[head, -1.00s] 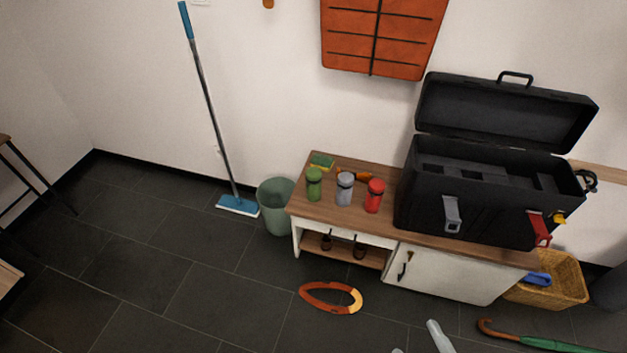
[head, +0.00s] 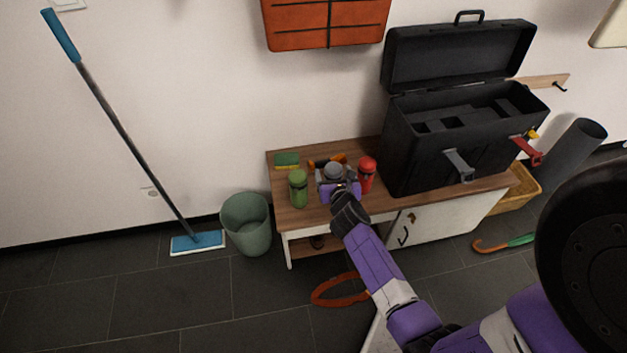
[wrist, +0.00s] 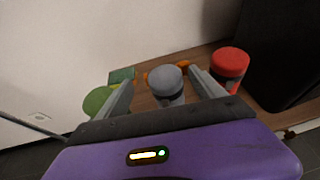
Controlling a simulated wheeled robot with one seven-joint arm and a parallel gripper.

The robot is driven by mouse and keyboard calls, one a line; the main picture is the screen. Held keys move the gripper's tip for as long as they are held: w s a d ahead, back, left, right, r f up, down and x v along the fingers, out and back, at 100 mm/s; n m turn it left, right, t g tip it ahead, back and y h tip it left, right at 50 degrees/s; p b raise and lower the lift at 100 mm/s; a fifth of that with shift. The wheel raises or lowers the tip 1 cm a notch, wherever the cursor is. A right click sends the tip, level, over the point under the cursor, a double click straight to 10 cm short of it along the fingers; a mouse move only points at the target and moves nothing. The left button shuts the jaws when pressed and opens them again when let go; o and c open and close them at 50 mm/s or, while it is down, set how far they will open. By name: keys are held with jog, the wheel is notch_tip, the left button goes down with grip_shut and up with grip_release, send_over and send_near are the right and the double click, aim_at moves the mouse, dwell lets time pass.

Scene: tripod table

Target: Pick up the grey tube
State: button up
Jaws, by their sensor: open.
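The grey tube (head: 333,172) is a small upright canister with a rounded lid. It stands on the wooden bench top (head: 285,217) between a green canister (head: 298,188) and a red canister (head: 366,174). My gripper (head: 338,186) is at it, open, and hides its lower part in the head view. In the wrist view the grey tube (wrist: 166,82) shows between the two spread fingers of my gripper (wrist: 162,80). I cannot tell whether either finger touches it. The right finger is close to the red canister (wrist: 230,65), the left one overlaps the green canister (wrist: 98,101).
A large open black toolbox (head: 440,140) fills the bench's right part. A sponge (head: 287,160) and an orange-handled item (head: 318,163) lie behind the canisters. A bin (head: 246,224) and mop (head: 197,243) stand left. A larger dark grey cylinder (head: 575,150) leans at far right.

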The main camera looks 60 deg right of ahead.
aim_at(332, 163)
jog(key=b+x, duration=0.1)
jog(key=x, duration=0.2)
jog(key=b+x, duration=0.1)
jog(key=x, duration=0.2)
jog(key=shift+s+d+f, duration=0.2)
jog(key=shift+s+f, duration=0.05)
jog(key=shift+f, duration=0.05)
jog(key=shift+w+d+f, duration=0.1)
jog(key=shift+w+d, duration=0.2)
jog(key=shift+d, duration=0.15)
jog(key=shift+c, duration=0.5)
grip_shut()
